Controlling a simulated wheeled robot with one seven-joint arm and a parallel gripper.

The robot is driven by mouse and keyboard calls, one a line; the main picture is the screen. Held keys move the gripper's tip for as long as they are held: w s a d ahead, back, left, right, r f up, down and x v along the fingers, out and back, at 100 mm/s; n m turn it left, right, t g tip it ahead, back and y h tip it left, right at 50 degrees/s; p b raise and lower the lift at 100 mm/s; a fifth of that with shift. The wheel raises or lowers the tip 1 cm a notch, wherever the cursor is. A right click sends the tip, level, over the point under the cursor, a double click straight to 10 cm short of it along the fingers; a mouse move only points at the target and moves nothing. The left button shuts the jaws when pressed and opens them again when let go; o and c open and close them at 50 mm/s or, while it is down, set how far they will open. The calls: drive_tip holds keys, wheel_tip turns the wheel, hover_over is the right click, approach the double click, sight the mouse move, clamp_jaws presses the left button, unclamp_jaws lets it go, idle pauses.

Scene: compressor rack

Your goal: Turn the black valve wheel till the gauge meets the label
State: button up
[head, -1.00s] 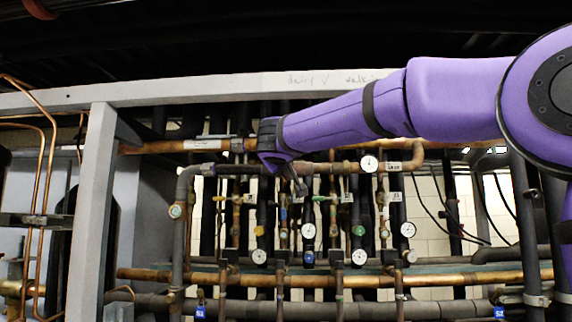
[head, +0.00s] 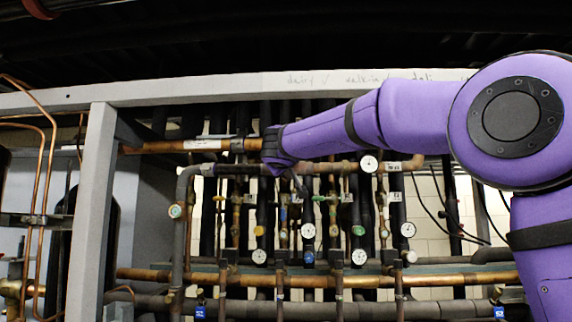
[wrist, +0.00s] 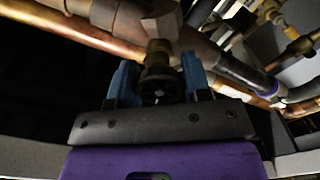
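The black valve wheel (wrist: 157,88) is in the middle of the wrist view, on a brass stem below a pipe. My gripper (wrist: 159,64) has its two blue fingers on either side of the wheel, close against its rim, and looks shut on it. In the head view, the end of my purple arm is at the upper pipe and hides the wheel and fingers. A round white gauge (head: 369,163) is to the right on the pipework, with a small white label (head: 394,167) beside it. The gauge needle is too small to read.
A grey frame post (head: 92,210) stands at the left under a pale top beam (head: 230,90). A copper pipe (head: 190,146) runs close by my gripper. Several smaller gauges, valves and vertical pipes fill the rack below my arm.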

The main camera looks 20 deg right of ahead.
drive_tip(key=shift+n, duration=0.3)
drive_tip(key=n, duration=0.6)
drive_tip(key=shift+f+n, duration=0.1)
drive_tip(key=shift+n, duration=0.2)
drive_tip(key=n, duration=0.4)
drive_tip(key=shift+n, duration=1.7)
drive_tip(key=shift+f, duration=0.1)
drive_tip(key=o, duration=0.9)
